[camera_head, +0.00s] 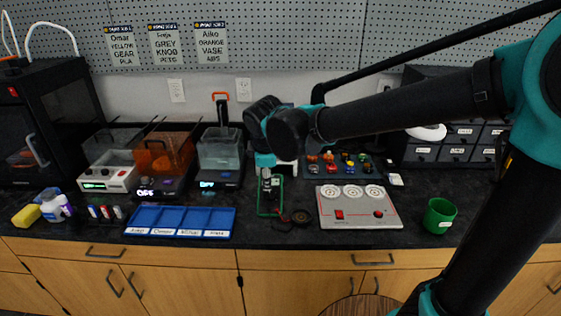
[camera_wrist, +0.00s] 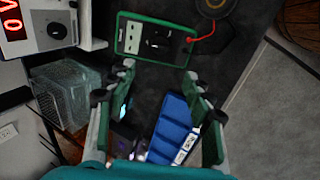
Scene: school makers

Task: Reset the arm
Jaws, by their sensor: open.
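My arm reaches in from the right over the counter. My gripper (camera_head: 266,178) points down above the middle of the black counter (camera_head: 330,238), near a green-framed device (camera_head: 270,205). In the wrist view my gripper (camera_wrist: 160,80) has its fingers well apart with nothing between them. The green device (camera_wrist: 155,38) shows beyond the fingertips there, with a red lead running from it. The blue divided tray (camera_wrist: 172,122) shows below the fingertips in the wrist view. The gripper partly hides the device in the head view.
The blue labelled tray (camera_head: 180,221) lies at the front left. A grey panel with dials (camera_head: 360,212) and a green cup (camera_head: 439,215) stand to the right. A clear tank (camera_head: 220,153), an orange box (camera_head: 163,156) and a black printer (camera_head: 45,125) stand to the left.

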